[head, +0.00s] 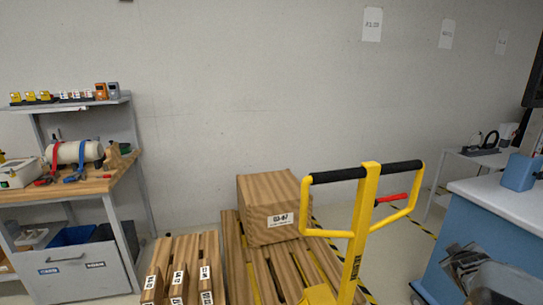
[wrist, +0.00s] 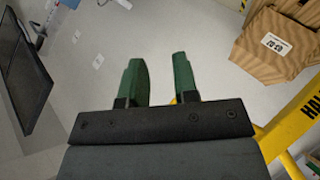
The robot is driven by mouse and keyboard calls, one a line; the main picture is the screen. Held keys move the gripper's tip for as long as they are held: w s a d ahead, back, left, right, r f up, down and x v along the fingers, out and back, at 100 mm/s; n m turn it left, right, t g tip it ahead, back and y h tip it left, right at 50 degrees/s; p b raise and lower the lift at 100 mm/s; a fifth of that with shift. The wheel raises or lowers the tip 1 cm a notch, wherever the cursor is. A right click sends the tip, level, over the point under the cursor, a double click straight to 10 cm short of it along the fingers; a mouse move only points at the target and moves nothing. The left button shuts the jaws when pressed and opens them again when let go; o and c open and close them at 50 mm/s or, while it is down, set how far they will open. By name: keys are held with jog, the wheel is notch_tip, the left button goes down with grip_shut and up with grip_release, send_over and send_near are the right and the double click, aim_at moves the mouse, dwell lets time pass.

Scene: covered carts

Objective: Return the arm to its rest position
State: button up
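My gripper (wrist: 158,80) shows in the wrist view as two green fingers standing well apart on a dark mount. It is open, and nothing is between the fingers; pale floor or wall shows through the gap. A wooden box (wrist: 272,44) with a white label is at the upper right of that view, apart from the fingers. My arm and gripper do not show in the head view.
A yellow pallet truck with a black-gripped handle (head: 365,215) stands ahead, beside a wooden box (head: 268,205) on a pallet (head: 237,270). A workbench (head: 85,187) is at left. A blue cabinet with a white top (head: 480,225) is at right.

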jog(key=s+a+m+g+y+p, duration=0.1)
jog(key=s+a+y, duration=0.3)
jog(key=a, duration=1.4)
jog(key=s+a+m+g+y+p, duration=0.1)
jog(key=s+a+g+y, duration=0.3)
jog(key=a, duration=1.4)
jog(key=shift+s+y+p, duration=0.3)
jog(key=shift+p, duration=0.45)
jog(key=shift+f, duration=0.1)
